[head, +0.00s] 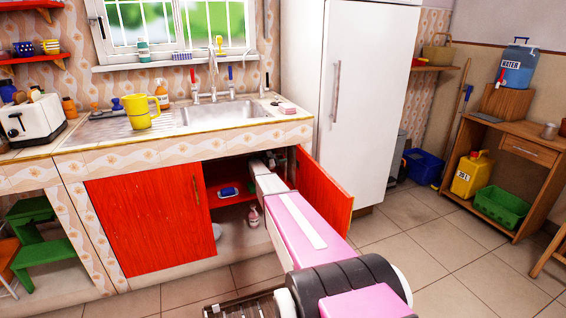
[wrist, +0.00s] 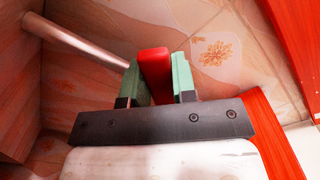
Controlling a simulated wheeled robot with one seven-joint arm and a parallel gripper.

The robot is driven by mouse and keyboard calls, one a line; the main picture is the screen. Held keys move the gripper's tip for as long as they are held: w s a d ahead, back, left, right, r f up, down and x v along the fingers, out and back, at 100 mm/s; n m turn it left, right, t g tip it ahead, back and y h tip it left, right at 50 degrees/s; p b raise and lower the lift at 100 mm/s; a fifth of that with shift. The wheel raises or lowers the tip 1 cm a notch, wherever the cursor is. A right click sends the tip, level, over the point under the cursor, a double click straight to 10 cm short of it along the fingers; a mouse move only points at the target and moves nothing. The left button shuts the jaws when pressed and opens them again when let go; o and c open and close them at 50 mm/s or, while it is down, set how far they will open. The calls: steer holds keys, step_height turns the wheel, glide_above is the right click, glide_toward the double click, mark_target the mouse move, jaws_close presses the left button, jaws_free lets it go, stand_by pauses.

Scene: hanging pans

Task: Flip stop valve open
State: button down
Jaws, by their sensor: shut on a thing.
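The stop valve shows in the wrist view as a red handle (wrist: 156,75) beside a pale metal pipe (wrist: 75,38). My gripper (wrist: 160,80) is shut on the red handle, with one green finger on each side of it. The valve's body is hidden behind the handle and the fingers. In the head view my pink and white arm reaches into the open cabinet under the sink, and the gripper end and the valve are too hidden there to make out.
The open red cabinet door (head: 325,192) stands just right of my arm. The closed red door (head: 150,222) is to the left. A blue-and-white item (head: 229,192) lies on the cabinet shelf, and a pink bottle (head: 254,216) stands below.

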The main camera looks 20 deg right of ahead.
steer(key=shift+w+r+n, duration=0.3)
steer(key=shift+w+n, duration=0.2)
steer(key=shift+n, duration=0.6)
steer(key=c, duration=0.9)
jaws_free()
steer(key=shift+a, duration=0.1)
steer(key=a, duration=1)
steer(key=shift+s+a, duration=0.15)
steer(key=shift+a, duration=0.2)
